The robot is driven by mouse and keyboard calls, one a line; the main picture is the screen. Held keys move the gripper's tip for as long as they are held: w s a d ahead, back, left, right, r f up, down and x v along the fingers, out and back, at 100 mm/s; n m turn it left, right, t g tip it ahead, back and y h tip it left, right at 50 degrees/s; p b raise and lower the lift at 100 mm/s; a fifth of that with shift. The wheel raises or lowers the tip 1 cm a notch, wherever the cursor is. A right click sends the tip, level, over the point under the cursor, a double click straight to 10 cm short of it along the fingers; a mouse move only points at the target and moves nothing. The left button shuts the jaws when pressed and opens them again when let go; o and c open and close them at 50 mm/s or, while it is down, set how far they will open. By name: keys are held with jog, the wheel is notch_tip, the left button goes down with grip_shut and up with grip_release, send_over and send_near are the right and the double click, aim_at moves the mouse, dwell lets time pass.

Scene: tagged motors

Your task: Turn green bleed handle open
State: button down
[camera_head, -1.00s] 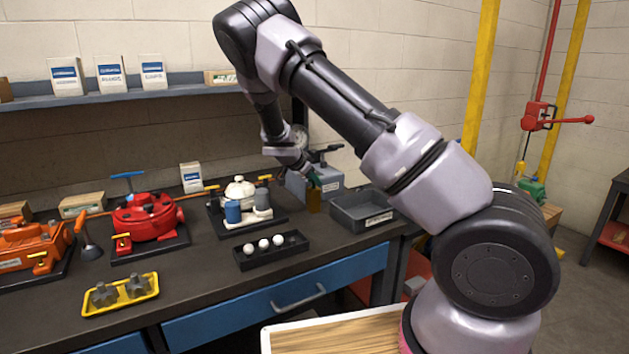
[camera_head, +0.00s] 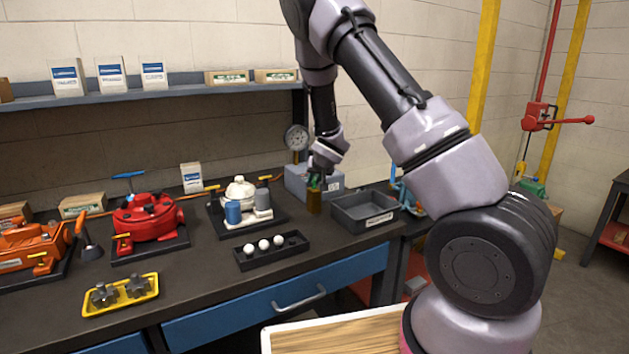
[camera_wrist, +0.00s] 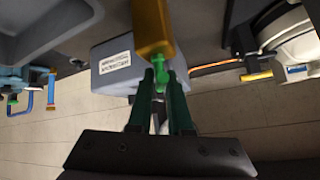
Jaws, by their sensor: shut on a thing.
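The green bleed handle (camera_wrist: 158,68) is a small green piece at the end of an amber cylinder (camera_wrist: 152,25) in the wrist view. In the head view my gripper (camera_head: 315,178) comes down onto the cylinder's top from above and behind. The fingers partly hide the handle, so its exact angle is hard to tell.
A grey-blue box (camera_head: 297,182) with a label stands behind the cylinder, a gauge (camera_head: 297,138) above it. The grey tray (camera_head: 347,222) is close on the right. A white pump unit (camera_head: 240,190) with blue and grey cylinders is on the left. A black rack (camera_head: 247,264) lies in front.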

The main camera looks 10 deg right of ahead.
jog(key=n+y, duration=0.3)
jog(key=n, duration=0.1)
jog(key=shift+r+g, duration=0.1)
jog(key=shift+g, duration=0.3)
jog(key=shift+a+n+y, duration=0.15)
jog(key=shift+n+y, duration=0.25)
jog(key=shift+n, duration=0.1)
jog(key=c, duration=0.9)
grip_release()
jog(key=shift+o, duration=0.2)
jog(key=shift+s+d+r, duration=0.15)
jog(key=shift+s+d, duration=0.05)
jog(key=v, duration=1)
